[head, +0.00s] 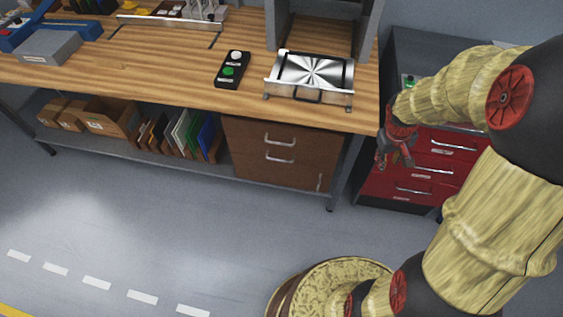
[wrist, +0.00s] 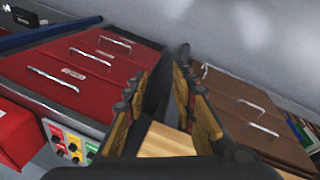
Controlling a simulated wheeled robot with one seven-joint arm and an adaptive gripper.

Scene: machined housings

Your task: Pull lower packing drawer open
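A brown drawer unit (head: 250,150) hangs under the wooden workbench. Its upper drawer handle (head: 280,140) and lower drawer handle (head: 280,159) are silver bars, and the drawer fronts look shut. A third, upright handle (head: 319,182) sits low at its right. The unit also shows at the right of the wrist view (wrist: 230,95). My gripper (head: 394,153) is in front of the red cabinet, right of the brown unit and apart from its handles. In the wrist view my gripper (wrist: 164,82) has its fingers spread with nothing between them.
A red drawer cabinet (head: 440,165) stands right of the bench, its drawers shut. A bench leg (head: 337,180) stands between it and the brown unit. Boxes (head: 110,118) and upright panels (head: 185,135) fill the lower shelf. The floor (head: 190,225) in front is clear.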

